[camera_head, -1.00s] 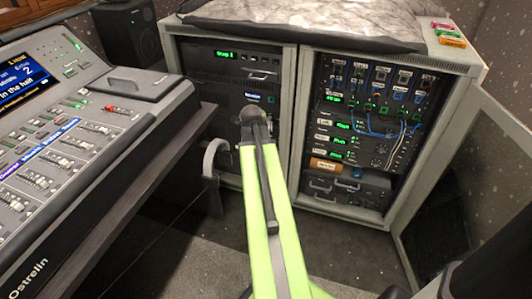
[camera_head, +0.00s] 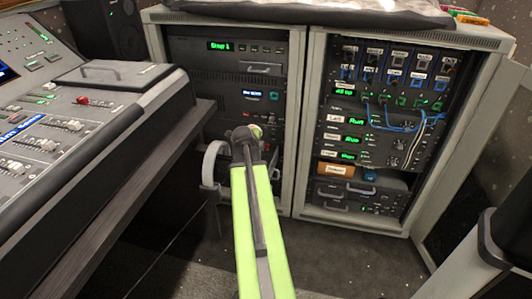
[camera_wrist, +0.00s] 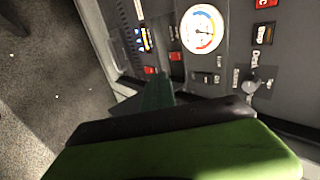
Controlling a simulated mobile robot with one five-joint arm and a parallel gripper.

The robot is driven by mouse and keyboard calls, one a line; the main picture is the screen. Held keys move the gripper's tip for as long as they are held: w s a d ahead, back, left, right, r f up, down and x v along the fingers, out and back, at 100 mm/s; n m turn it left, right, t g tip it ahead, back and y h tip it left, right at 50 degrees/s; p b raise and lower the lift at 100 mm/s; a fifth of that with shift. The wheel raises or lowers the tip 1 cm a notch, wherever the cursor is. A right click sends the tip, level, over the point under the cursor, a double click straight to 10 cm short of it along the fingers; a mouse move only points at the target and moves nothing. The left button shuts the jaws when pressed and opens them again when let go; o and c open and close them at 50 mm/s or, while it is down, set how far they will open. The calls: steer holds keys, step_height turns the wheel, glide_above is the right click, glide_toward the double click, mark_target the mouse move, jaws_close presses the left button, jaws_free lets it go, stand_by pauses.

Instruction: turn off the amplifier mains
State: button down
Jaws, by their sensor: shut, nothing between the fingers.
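My gripper (camera_wrist: 157,92) is shut and empty in the wrist view, its narrow dark-green fingers reaching toward a grey panel (camera_wrist: 226,60). The panel has a round white gauge (camera_wrist: 202,29), two small red parts (camera_wrist: 150,70) beside the fingertips, a black switch (camera_wrist: 205,78) and a knob (camera_wrist: 250,86). I cannot tell which control, if any, is the amplifier mains, nor whether the fingertips touch the panel. In the head view my arm hides the gripper in front of the left rack (camera_head: 235,62). The right rack (camera_head: 385,130) has several units with lit green displays.
The mixing console (camera_head: 80,130) and its dark desk edge (camera_head: 140,170) stand at the left. A grey curved handle (camera_head: 210,165) is left of my arm. An open cabinet door (camera_head: 470,150) is at the right. Carpet (camera_head: 340,240) is clear below the racks.

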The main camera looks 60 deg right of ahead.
steer(key=shift+s+d, duration=0.1)
steer(key=shift+s, duration=0.05)
steer(key=b, duration=0.8)
glide_toward(268, 148)
steer(key=x, duration=0.6)
steer(key=shift+a+f, duration=0.25)
steer(key=shift+a, duration=0.1)
steer(key=shift+d, duration=0.2)
steer(key=shift+d+f, duration=0.2)
steer(key=shift+r, duration=0.25)
